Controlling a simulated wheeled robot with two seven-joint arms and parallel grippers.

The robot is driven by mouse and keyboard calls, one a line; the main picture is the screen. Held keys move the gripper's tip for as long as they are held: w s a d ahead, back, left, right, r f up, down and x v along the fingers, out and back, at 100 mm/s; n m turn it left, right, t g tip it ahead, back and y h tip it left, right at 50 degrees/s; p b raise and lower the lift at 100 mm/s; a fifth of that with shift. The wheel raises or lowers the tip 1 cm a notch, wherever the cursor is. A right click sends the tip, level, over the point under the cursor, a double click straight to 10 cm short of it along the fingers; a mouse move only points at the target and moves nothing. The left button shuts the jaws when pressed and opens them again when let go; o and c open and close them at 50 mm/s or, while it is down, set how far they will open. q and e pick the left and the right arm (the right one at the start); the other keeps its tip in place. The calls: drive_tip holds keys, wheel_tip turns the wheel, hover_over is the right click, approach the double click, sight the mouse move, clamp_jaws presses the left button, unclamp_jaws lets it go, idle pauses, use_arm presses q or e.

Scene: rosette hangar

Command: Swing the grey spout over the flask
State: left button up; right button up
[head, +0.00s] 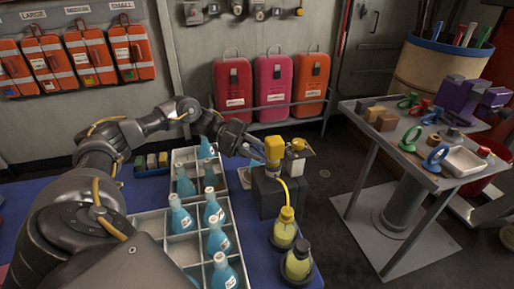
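A dark box-shaped dispenser (275,194) stands on the blue table and carries yellow parts (296,149) on top. A thin yellow line runs from it down to a yellow flask (284,229). A second flask (297,261) with a dark cap stands in front of that one. My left gripper (258,149) reaches in from the left, its fingers close beside the yellow-orange part at the dispenser's top. I cannot tell whether they touch it or are closed. The grey spout is not clearly told apart from the fingers. My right gripper is not in view.
A grey divided crate (157,226) with several blue bottles (216,238) fills the blue table left of the dispenser. A grey stand (400,215) with tools and small parts is at right. Dark floor lies between table and stand.

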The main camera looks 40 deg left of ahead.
use_arm(q)
drive_tip(key=shift+d, duration=0.2)
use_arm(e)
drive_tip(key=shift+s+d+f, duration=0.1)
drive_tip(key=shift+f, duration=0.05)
use_arm(q)
clamp_jaws()
drive_tip(key=shift+f, duration=0.1)
